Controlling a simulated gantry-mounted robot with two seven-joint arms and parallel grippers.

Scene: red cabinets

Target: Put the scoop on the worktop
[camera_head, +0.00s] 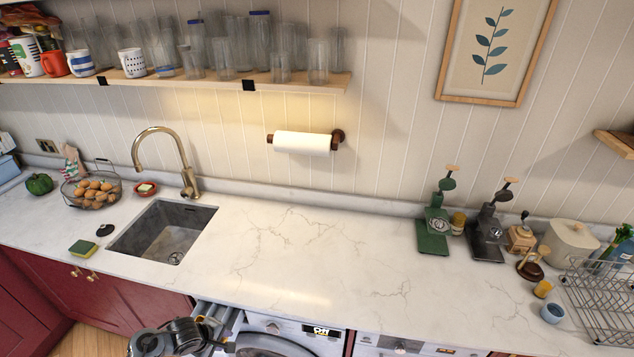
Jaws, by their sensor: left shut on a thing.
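My left gripper (220,342) is low at the bottom edge, in front of an open drawer (234,322) under the worktop. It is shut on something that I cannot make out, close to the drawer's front. I cannot make out a scoop in this view. The white marbled worktop (320,250) runs across the view, and its middle is bare. My right gripper is not in view.
A sink (165,235) with a brass tap (165,150), an egg basket (92,192) and a sponge (84,248) are at the left. A washing machine (290,338) is beside the drawer.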

